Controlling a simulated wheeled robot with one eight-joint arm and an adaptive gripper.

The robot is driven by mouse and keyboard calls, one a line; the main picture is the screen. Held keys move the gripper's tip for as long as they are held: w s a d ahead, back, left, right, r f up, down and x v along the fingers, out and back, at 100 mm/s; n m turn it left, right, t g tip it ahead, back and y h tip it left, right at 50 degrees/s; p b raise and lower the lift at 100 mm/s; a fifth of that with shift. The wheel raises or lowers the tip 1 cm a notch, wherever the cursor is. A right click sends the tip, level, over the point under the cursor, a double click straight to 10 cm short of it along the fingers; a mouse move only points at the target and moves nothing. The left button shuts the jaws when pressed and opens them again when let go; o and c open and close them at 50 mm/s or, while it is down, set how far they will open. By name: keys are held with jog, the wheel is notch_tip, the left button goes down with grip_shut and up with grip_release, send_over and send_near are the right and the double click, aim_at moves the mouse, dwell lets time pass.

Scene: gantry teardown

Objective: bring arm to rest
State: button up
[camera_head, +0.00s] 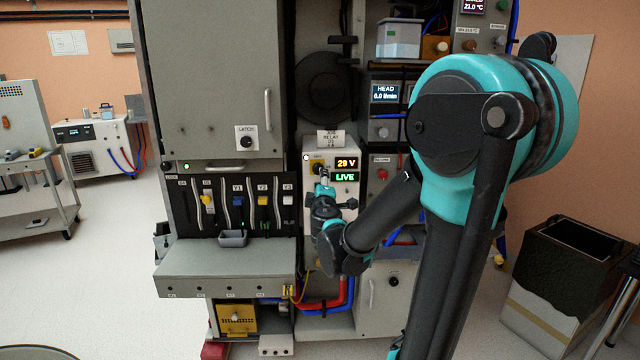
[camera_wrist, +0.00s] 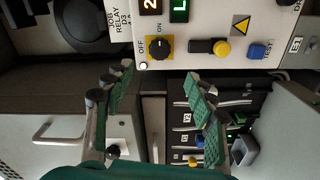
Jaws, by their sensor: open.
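My gripper (camera_wrist: 160,88) is open and empty, its two green-padded fingers spread apart. In the head view my gripper (camera_head: 323,187) is in front of the job relay box (camera_head: 344,190), close below its black rotary knob on a yellow plate (camera_head: 317,166). In the wrist view the knob (camera_wrist: 160,47) lies beyond the fingertips, with OFF and ON marked around it. I cannot tell whether a fingertip touches the box. The box display (camera_head: 346,163) reads 29 V, and the one below (camera_head: 345,177) reads LIVE. My arm is bent and reaches in from the right.
A row of levers (camera_head: 240,205) and a grey shelf (camera_head: 225,268) stand left of my gripper. A small grey tray (camera_head: 233,238) sits by the levers. A dark open bin (camera_head: 565,285) stands at the right. Open floor (camera_head: 110,270) lies at the left.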

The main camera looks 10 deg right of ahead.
jog(key=shift+d, duration=0.1)
jog(key=s+d+f+m+g+h, duration=0.4)
jog(key=s+d+f+m+g, duration=0.3)
jog(key=s+d+f+m, duration=0.45)
jog(key=s+a+f+m+g+y, duration=0.1)
jog(key=s+a+f+g+y, duration=0.2)
jog(key=s+f, duration=0.4)
jog(key=s+a+f+m+g+y, duration=0.1)
jog(key=s+a+f+g+y, duration=0.1)
jog(key=s+f, duration=0.5)
jog(key=s+a+g, duration=0.1)
jog(key=s, duration=0.3)
jog(key=shift+a+m+g+y, duration=0.25)
jog(key=shift+m+g+y, duration=0.1)
jog(key=shift+g+y, duration=0.05)
